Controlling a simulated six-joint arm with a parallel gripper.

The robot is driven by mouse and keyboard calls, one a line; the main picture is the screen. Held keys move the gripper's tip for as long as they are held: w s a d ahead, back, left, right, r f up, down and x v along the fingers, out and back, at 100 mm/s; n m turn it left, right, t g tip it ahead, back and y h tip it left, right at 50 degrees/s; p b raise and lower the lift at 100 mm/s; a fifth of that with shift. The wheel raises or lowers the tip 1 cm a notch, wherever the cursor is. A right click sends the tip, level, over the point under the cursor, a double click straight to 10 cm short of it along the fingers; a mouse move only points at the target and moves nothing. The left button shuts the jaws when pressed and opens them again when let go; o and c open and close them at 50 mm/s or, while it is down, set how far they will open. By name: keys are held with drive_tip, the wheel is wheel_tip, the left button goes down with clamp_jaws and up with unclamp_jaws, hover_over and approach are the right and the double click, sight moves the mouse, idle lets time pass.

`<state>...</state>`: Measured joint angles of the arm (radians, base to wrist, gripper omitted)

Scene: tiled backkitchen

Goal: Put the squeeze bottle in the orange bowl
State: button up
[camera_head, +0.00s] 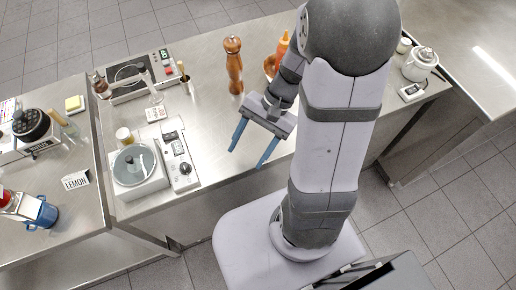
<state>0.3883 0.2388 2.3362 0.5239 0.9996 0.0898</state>
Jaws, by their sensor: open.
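The squeeze bottle (283,44), orange with a pointed tip, stands upright near the back of the steel counter. My arm hides its right side and lower part. A small visible edge of the orange bowl (269,66) shows just left of my arm, below the bottle in the picture. Most of the bowl is hidden, so I cannot tell whether the bottle stands behind it or inside it. My gripper (247,158), with two blue fingers, is open and empty near the front edge of the counter, well apart from both.
A tall wooden pepper mill (233,66) stands left of the bowl. A scale (140,166) and a control box (179,160) are at the front left. Another appliance (133,75) is behind them. A white pot (421,64) is at right. Bare counter lies around my gripper.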

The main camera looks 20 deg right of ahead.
drive_tip(key=n+h, duration=0.2)
drive_tip(key=n, duration=0.1)
drive_tip(key=s+d+n+t+h, duration=0.1)
drive_tip(key=n+h, duration=0.1)
drive_tip(key=n, duration=0.1)
drive_tip(key=s+r+n+h, duration=0.1)
drive_tip(key=n+h, duration=0.1)
drive_tip(key=n, duration=0.1)
drive_tip(key=shift+d+r+n+t, duration=0.1)
drive_tip(key=shift+d+n+t, duration=0.2)
drive_tip(key=shift+d+n, duration=0.1)
